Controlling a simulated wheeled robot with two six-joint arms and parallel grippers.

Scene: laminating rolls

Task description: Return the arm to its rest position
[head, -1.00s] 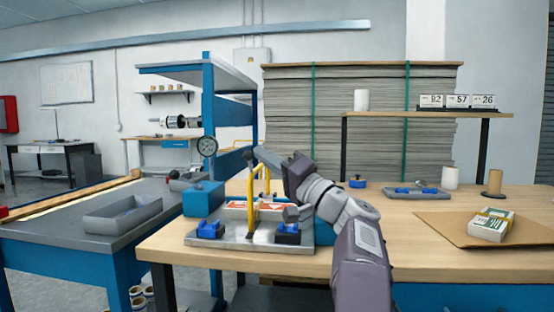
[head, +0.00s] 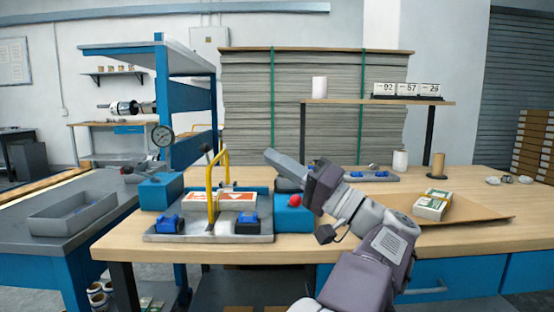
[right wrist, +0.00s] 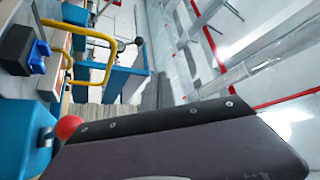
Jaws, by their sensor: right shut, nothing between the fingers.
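My right arm reaches up from the lower right of the head view. Its right gripper (head: 272,155) is shut and empty, pointing up and to the left, in front of the sheet stack. It stands clear to the right of the press fixture (head: 165,236), whose grey base holds a yellow handle (head: 212,190), blue clamps and a white and orange box (head: 239,199). In the right wrist view the yellow handle (right wrist: 90,65) shows at the upper left and a red knob (right wrist: 68,127) at the lower left. My left gripper is out of view.
A blue block with a red knob (head: 295,200) sits right of the fixture, near my wrist. A cardboard sheet (head: 475,209) with a small banded pack (head: 433,204) lies at the right. A raised shelf (head: 400,102) stands behind. A grey tray (head: 72,213) is on the left bench.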

